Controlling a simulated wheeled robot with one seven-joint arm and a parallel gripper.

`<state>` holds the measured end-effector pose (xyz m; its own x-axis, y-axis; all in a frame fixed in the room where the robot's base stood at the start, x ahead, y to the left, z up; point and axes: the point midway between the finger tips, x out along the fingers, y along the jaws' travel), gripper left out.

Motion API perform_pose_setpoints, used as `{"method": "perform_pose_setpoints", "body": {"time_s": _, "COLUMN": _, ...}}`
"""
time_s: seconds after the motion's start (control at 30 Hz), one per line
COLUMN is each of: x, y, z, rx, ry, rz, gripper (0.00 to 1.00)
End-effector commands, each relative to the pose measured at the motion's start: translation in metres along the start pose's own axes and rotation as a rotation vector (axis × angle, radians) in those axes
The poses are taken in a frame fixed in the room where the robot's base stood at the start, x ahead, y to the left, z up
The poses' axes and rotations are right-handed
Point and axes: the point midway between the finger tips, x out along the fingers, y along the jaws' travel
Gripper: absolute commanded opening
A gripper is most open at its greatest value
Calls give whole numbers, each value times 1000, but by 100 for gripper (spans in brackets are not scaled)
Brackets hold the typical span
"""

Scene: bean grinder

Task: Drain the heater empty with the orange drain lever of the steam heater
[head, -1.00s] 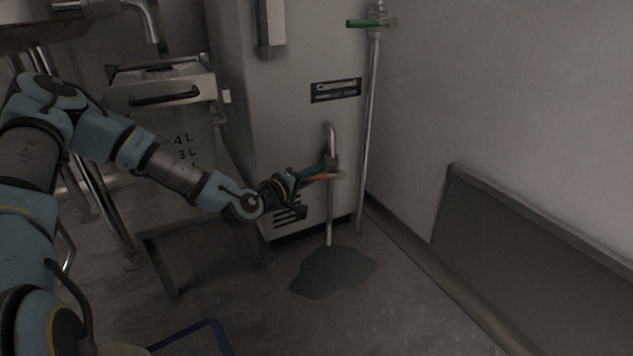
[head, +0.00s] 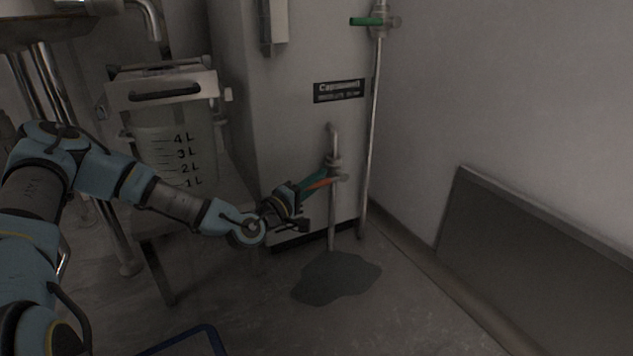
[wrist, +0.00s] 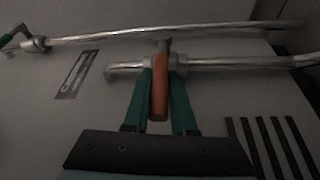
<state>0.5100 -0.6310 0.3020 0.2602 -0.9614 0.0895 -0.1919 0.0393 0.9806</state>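The steam heater (head: 300,110) is the tall pale cabinet in the head view. A drain pipe (head: 332,140) with a valve comes out of its lower front and runs down. The orange drain lever (head: 318,184) points left and slightly down from that valve. My gripper (head: 322,177) reaches it from the left. In the wrist view, the orange lever (wrist: 159,100) lies between my two green fingers (wrist: 160,85), which close on its sides near the valve. In the head view the fingers partly cover the lever.
A dark puddle-like patch (head: 336,278) lies on the floor below the pipe. A litre-marked container (head: 175,150) stands at the left. A green lever (head: 366,21) sits on the upright pipe by the wall. A grey panel (head: 530,260) leans at the right.

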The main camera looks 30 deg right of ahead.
Motion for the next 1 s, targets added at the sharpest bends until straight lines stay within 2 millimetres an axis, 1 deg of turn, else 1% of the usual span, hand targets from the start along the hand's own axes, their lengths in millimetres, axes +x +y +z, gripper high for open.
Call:
{"method": "perform_pose_setpoints", "body": {"time_s": 0.03, "x": 0, "y": -1, "z": 1, "rx": -1, "ry": -2, "rz": -1, "gripper": 29}}
{"method": "perform_pose_setpoints", "body": {"time_s": 0.23, "x": 0, "y": -1, "z": 0, "rx": 0, "ry": -1, "rz": -1, "gripper": 51}}
{"method": "perform_pose_setpoints", "body": {"time_s": 0.47, "x": -1, "y": 0, "z": 0, "rx": 0, "ry": 0, "rz": -1, "gripper": 51}}
{"method": "perform_pose_setpoints", "body": {"time_s": 0.57, "x": -5, "y": 0, "z": 0, "rx": 0, "ry": 0, "rz": -2, "gripper": 51}}
{"method": "perform_pose_setpoints", "body": {"time_s": 0.67, "x": -18, "y": 2, "z": -1, "rx": -2, "ry": 2, "rz": -3, "gripper": 51}}
{"method": "perform_pose_setpoints", "body": {"time_s": 1.0, "x": -83, "y": 3, "z": 0, "rx": -2, "ry": 1, "rz": -3, "gripper": 51}}
